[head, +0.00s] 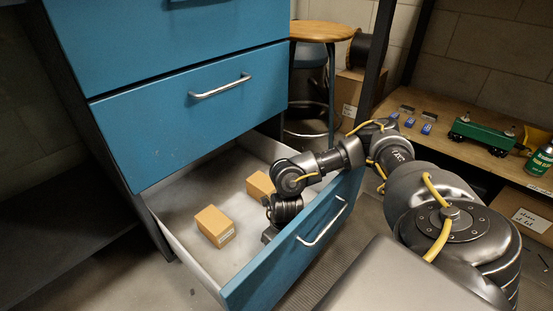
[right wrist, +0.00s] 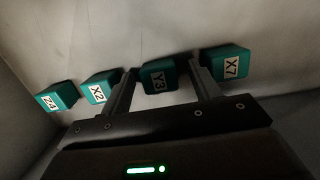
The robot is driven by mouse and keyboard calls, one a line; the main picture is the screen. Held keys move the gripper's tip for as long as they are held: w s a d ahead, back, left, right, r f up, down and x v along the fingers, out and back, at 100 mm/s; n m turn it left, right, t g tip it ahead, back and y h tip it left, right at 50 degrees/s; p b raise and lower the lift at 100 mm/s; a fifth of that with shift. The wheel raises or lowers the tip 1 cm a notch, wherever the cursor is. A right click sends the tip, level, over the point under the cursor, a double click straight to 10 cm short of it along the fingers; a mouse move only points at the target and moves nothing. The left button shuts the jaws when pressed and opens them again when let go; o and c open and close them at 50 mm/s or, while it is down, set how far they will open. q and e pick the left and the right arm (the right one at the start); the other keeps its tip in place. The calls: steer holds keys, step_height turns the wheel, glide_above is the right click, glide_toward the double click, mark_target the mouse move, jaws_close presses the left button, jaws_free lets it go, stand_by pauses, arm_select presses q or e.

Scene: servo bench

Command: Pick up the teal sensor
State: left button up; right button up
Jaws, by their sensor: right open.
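Several teal sensors lie in a row on the pale drawer floor in the right wrist view. They are one marked X7 (right wrist: 226,65), one marked Y3 (right wrist: 158,77), one marked X2 (right wrist: 99,88), and one at the far left whose label looks like Z4 (right wrist: 57,97). My right gripper (right wrist: 162,70) is open, with its fingers on either side of the Y3 sensor and gaps showing on both sides. In the head view my right arm reaches over the drawer front, and the right gripper (head: 270,234) is down in the drawer. The sensors are hidden there. My left gripper is not in view.
The open drawer's blue front (head: 290,252) stands close beside my right arm. Two cardboard boxes, the nearer (head: 214,226) and the farther (head: 260,185), lie in the drawer. A bench at right holds a green train car (head: 482,133) and small blue items (head: 426,129).

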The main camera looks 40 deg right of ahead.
steer(key=shift+c, duration=0.3)
steer(key=c, duration=1)
steer(key=shift+r, duration=0.15)
